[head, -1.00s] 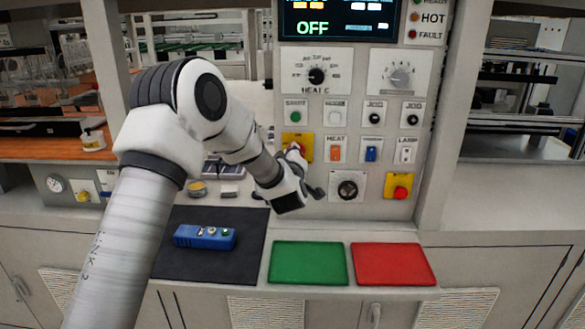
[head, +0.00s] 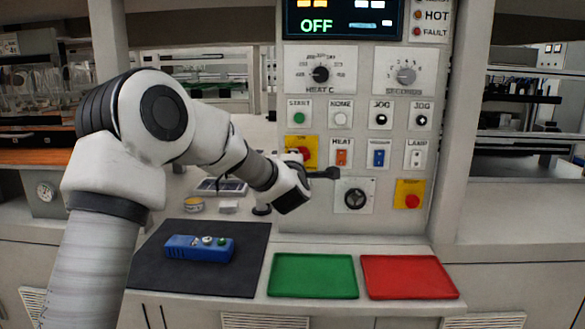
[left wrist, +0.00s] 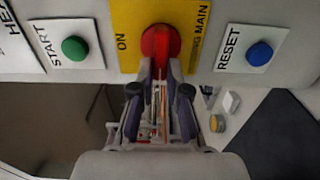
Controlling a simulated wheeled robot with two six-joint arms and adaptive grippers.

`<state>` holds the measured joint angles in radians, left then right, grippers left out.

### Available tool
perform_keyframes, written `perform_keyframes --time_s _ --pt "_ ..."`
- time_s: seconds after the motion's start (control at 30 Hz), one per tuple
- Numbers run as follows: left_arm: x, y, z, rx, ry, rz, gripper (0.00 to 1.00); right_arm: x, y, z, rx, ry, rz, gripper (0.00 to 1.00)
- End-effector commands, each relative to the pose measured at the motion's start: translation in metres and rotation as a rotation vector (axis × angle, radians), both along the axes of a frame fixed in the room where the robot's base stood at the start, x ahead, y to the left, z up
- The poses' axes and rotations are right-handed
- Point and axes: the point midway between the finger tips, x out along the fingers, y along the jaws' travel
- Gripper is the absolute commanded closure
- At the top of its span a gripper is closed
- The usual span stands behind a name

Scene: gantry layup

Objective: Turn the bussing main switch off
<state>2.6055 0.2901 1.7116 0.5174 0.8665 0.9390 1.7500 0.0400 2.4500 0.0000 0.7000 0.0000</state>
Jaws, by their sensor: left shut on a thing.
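The bussing main switch is a red knob (left wrist: 160,42) on a yellow plate (left wrist: 128,28) in the left wrist view. The plate reads "ON" on the left and "MAIN" on the right, seen sideways. In the head view the yellow plate (head: 295,143) is partly covered by my left wrist. My left gripper (left wrist: 160,68) is shut on the red knob, with its fingers straight in front of it. The fingers hide the lower part of the knob. My right gripper is in neither view.
A green button (left wrist: 75,48) and a blue reset button (left wrist: 260,54) flank the switch. A red button on yellow (head: 410,194) and a black handwheel (head: 355,198) sit lower right. Green (head: 312,276) and red (head: 410,277) trays and a blue device (head: 199,248) lie below.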

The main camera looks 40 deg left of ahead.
Motion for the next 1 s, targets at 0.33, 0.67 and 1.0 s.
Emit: perform_keyframes --time_s 0.33,0.67,1.0 --pt "0.0007 -0.0002 0.0061 -0.018 -0.025 -0.001 1.0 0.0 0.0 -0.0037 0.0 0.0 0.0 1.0" --pt "0.0006 -0.0002 0.0053 -0.019 -0.023 0.0 0.6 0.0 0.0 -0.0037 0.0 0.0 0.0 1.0" --pt "-0.006 -0.0048 0.0022 -0.02 -0.017 -0.001 0.6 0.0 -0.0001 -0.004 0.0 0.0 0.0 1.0"
